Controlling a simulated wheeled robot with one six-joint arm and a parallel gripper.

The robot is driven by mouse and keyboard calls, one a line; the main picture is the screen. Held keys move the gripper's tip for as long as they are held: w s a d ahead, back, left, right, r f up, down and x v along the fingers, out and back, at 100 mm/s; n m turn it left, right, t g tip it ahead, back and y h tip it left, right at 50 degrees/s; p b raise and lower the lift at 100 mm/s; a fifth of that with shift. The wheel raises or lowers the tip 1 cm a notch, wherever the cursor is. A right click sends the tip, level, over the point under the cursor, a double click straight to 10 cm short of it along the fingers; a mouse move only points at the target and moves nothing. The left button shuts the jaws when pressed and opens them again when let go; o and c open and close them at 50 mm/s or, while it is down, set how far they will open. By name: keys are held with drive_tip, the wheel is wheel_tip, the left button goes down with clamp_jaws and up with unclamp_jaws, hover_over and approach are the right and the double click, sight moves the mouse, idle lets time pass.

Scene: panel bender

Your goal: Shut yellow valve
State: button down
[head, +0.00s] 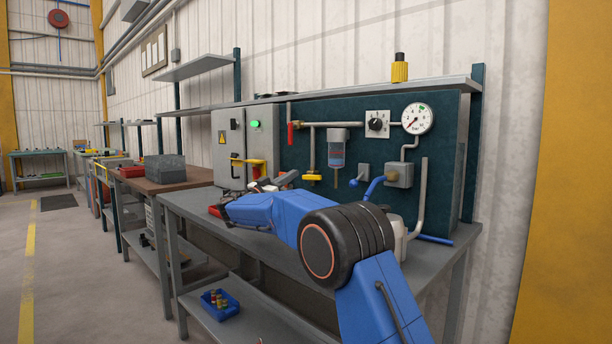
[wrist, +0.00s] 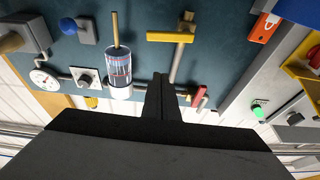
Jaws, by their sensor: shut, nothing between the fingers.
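The yellow valve (head: 312,177) has a short yellow bar handle at the lower end of a vertical pipe on the dark teal panel. The handle also shows in the wrist view (wrist: 170,37), lying crosswise to its pipe. My gripper (wrist: 161,80) is shut and empty. Its dark fingers point toward the panel, below the yellow handle in the wrist view and apart from it. In the head view, my blue arm reaches in front of the bench and the gripper tip is hard to make out.
A red lever (wrist: 197,97) is close to the right of my fingers. A clear filter bowl (head: 336,150), a pressure gauge (head: 417,118) and a blue-handled valve (head: 374,186) share the panel. A grey cabinet (head: 232,145) with a green light stands left.

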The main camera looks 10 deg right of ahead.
sight(313, 176)
drive_tip(key=w+d+n, duration=0.1)
drive_tip(key=w+d, duration=0.4)
drive_tip(key=d, duration=0.2)
drive_tip(key=shift+w+d+f, duration=0.3)
drive_tip(key=shift+w+d, duration=0.05)
drive_tip(key=shift+d, duration=0.05)
idle(0.5)
drive_tip(key=shift+s+f, duration=0.1)
drive_tip(key=shift+f, duration=0.8)
wheel_tip(313, 176, up, 5)
drive_tip(key=v, duration=1)
